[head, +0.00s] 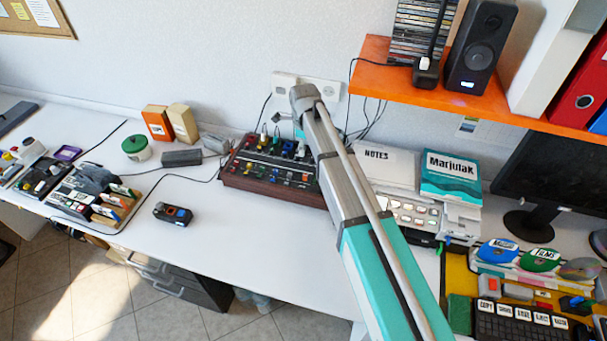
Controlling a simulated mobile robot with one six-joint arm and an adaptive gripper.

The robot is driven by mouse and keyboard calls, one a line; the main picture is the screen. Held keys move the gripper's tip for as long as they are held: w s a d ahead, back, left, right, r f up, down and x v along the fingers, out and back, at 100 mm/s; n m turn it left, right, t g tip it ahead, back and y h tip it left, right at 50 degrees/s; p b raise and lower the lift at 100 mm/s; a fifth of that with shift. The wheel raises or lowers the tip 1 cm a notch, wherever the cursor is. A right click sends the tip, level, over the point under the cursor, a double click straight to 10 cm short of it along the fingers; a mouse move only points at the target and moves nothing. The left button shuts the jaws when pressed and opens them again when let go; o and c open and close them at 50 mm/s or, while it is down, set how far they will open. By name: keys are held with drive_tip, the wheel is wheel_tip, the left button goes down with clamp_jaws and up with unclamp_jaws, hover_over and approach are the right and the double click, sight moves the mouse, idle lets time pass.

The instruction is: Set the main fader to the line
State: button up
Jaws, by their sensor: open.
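A dark control panel with a red-brown wooden front (262,186) sits against the wall, left of my arm. It carries several small coloured knobs and caps, and several cables and plugs rise at its back. The main fader and its line are too small to make out, and my arm covers the panel's right end. My arm reaches up from the lower right, and its far joint is above the panel's back. My gripper is hidden behind the arm, so its fingers and any contact with the panel do not show.
Right of my arm are a light button panel (410,214), a NOTES sheet (385,160) and a teal book (455,174). An orange shelf (480,93) with a speaker (478,48) overhangs them. A small black device (172,214) lies left; the front desk surface (240,245) is clear.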

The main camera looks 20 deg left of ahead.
sight(304, 175)
drive_tip(key=shift+f+b, duration=6.6)
drive_tip(key=shift+f, duration=0.15)
clamp_jaws()
